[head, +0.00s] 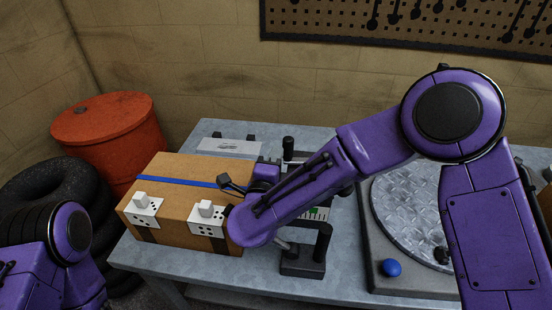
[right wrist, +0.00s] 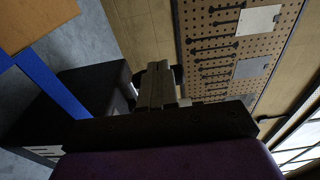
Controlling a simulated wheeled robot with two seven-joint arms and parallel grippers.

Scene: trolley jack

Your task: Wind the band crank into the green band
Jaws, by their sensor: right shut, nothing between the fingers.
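A scale with a green band (head: 314,211) shows in the head view, partly behind my right forearm. My right gripper (right wrist: 158,88) is shut and empty in the right wrist view. The scale's pointer cannot be made out. My left arm shows at lower left, but its gripper is out of view.
A blue strap (head: 185,181) crosses the box, which bears two white fittings. A black stand (head: 303,266) is in front of the scale. A round metal plate (head: 415,215) and a blue knob (head: 391,268) are at right. A red drum (head: 105,130) stands at left.

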